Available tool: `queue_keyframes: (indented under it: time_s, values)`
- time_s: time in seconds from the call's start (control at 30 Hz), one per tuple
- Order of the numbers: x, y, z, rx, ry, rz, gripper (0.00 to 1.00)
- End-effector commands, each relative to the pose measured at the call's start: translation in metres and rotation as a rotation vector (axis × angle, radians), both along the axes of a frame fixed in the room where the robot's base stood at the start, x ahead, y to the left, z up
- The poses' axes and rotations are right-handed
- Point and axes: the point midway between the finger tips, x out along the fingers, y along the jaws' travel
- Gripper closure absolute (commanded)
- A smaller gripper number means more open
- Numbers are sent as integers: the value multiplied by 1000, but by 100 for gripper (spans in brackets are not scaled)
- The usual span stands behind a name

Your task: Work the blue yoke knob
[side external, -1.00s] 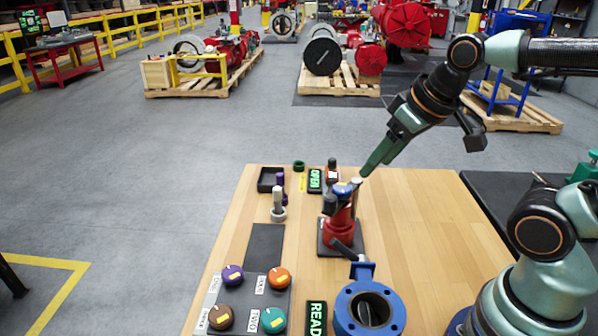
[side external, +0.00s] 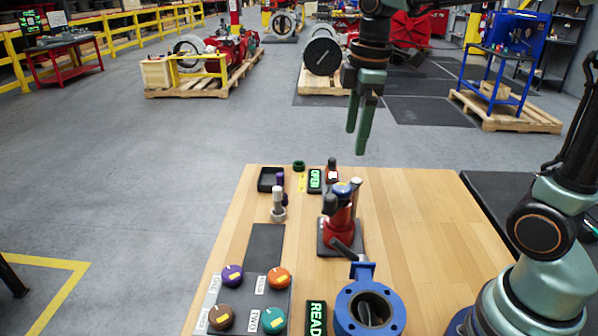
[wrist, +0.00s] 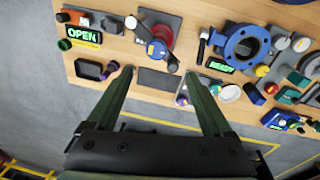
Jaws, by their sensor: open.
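A blue knob (side external: 342,188) sits on top of a red yoke-like body (side external: 340,230) on a dark square base, near the middle of the wooden table. In the wrist view, the blue knob (wrist: 155,48) is above the gap between my fingertips. My gripper (side external: 356,141) is open and empty, pointing down and held above and apart from the knob. Its two green fingers (wrist: 159,74) stand well apart in the wrist view.
A blue flanged valve (side external: 345,318) stands at the front. A panel with purple, orange (side external: 278,278), brown and teal knobs is at front left. Pegs, a black tray (side external: 264,182) and an OPEN sign (side external: 315,180) are at the back. The table's right side is clear.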

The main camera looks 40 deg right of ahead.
Motion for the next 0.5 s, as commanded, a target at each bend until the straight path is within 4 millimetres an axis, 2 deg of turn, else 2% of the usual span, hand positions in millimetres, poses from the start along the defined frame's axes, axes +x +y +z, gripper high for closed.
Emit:
queue_keyframes:
  time_s: [0.1,0.2,0.37,0.5]
  values:
    - [14,-4,-4,-8,65,145,15]
    - [20,-6,-5,-8,94,221,15]
    - [22,-7,-11,-8,110,261,15]
    - [21,-7,-28,-8,110,261,15]
